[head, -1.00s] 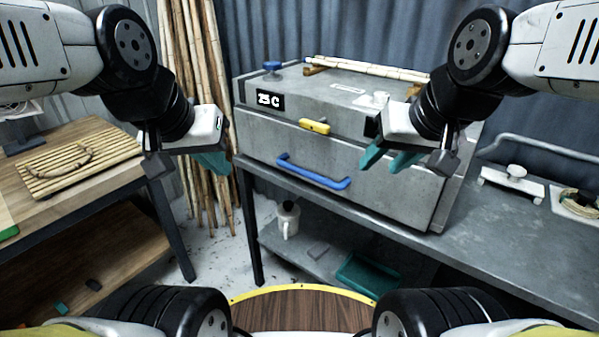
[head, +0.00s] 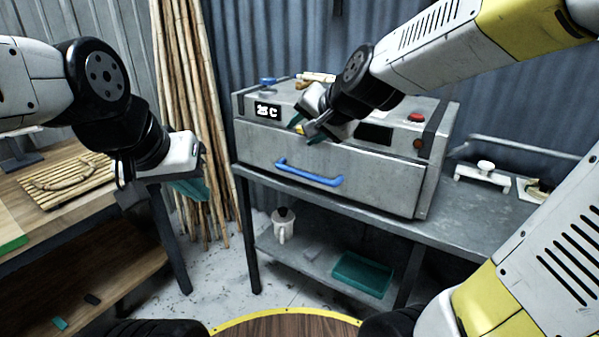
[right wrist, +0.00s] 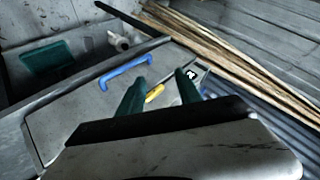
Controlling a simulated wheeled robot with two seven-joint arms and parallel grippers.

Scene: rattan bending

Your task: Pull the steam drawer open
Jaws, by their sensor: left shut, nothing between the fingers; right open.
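The grey steam box (head: 232,108) stands on the metal bench, and its drawer (head: 375,188) is flush with the front, shut. The blue bar handle (head: 308,176) runs across the drawer front; it also shows in the right wrist view (right wrist: 122,71). A yellow latch (right wrist: 155,92) sits above the drawer and is mostly hidden by my right gripper in the head view. My right gripper (head: 306,129) is open in front of the latch, above the blue handle. In the right wrist view the latch appears between its teal fingers; contact cannot be told. My left gripper (head: 192,188) is shut and empty, left of the box.
A wooden table (head: 100,237) with a slatted board (head: 70,183) stands at left. Bamboo poles (head: 195,110) lean behind my left gripper. A white pot (head: 283,228) and green tray (head: 362,273) are on the lower shelf. The floor before the bench is free.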

